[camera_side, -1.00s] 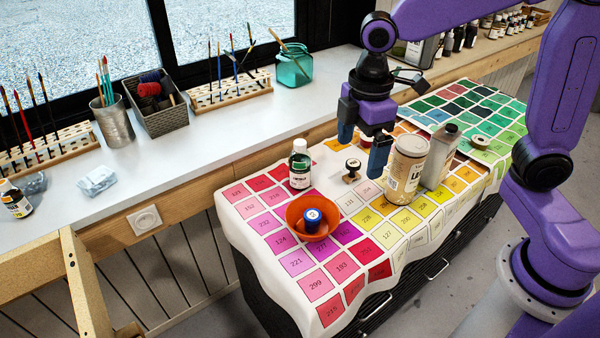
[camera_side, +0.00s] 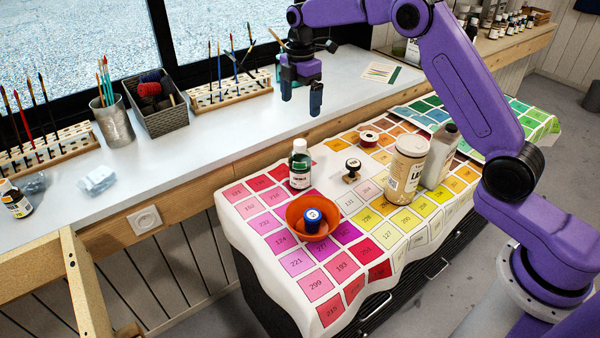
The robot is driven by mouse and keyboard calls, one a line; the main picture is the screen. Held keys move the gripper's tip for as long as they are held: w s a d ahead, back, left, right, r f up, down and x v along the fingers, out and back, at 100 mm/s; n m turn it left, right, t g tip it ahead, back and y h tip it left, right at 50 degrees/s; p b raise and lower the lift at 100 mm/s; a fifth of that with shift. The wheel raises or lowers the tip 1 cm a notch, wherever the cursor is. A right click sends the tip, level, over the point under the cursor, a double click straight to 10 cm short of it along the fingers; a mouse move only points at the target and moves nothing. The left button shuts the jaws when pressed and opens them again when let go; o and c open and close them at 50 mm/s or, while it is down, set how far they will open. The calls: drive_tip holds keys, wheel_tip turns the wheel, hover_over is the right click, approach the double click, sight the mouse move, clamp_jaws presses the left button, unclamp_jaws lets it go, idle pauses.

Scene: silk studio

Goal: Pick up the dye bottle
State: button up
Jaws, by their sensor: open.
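The dye bottle (camera_side: 300,168), dark with a white cap and a green and white label, stands upright on the colour-chart cloth (camera_side: 330,166). It is just behind the orange bowl (camera_side: 292,214). My gripper (camera_side: 301,98) points down with its jaws apart and nothing between them. In the picture it is above the bottle, over the white windowsill or the gap behind the cloth; its exact depth is hard to tell. It does not touch the bottle.
Brush racks (camera_side: 229,92) line the sill.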

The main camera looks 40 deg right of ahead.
sight(300, 151)
drive_tip(key=f, duration=1.7)
drive_tip(key=shift+w+d+f, duration=0.1)
drive_tip(key=shift+w+f, duration=0.1)
drive_tip(key=shift+f, duration=0.05)
drive_tip(key=c, duration=1.7)
drive_tip(key=shift+r, duration=0.15)
